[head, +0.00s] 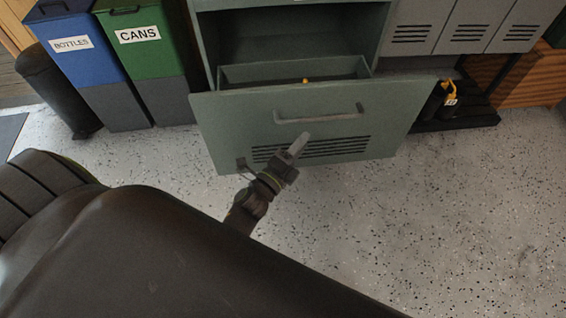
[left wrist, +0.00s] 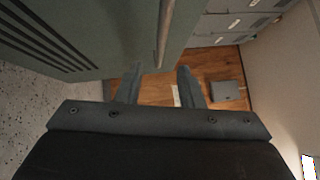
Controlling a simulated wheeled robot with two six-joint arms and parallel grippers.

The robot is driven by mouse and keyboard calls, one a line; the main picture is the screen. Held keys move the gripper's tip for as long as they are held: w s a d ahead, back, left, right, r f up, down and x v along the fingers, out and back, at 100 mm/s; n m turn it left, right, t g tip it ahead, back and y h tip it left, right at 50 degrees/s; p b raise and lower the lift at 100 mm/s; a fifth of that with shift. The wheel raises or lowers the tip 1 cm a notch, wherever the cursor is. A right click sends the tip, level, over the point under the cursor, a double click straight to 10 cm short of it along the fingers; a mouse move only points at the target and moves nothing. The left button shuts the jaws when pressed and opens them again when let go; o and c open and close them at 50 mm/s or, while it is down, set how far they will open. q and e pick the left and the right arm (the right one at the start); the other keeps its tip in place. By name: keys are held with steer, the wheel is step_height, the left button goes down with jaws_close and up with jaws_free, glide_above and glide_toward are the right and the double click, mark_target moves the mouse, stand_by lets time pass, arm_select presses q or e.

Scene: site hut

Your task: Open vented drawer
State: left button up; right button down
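The vented drawer (head: 235,120) is a grey-green front with dark slots, and it stands pulled out from its cabinet. Its inside shows behind the front, with a small yellow thing (head: 305,80) in it. The bar handle (head: 320,117) runs across the upper front; it also shows in the left wrist view (left wrist: 165,35). My left gripper (head: 301,143) is in front of the drawer, just below the handle in the picture. In the left wrist view its two fingers (left wrist: 159,86) are apart with nothing between them, and the handle appears beyond their tips. My right gripper is not in view.
A blue bottles bin (head: 75,45), a green cans bin (head: 140,38) and a black bin (head: 52,90) stand left of the drawer. Grey lockers (head: 468,25) and a dark low rack (head: 455,121) are on the right. The speckled floor (head: 470,200) at right is clear.

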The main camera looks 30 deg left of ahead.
arm_select(q)
steer(key=v, duration=0.7)
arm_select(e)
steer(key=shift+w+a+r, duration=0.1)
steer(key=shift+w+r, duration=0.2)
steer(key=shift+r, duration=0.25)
arm_select(q)
steer(key=shift+s, duration=0.1)
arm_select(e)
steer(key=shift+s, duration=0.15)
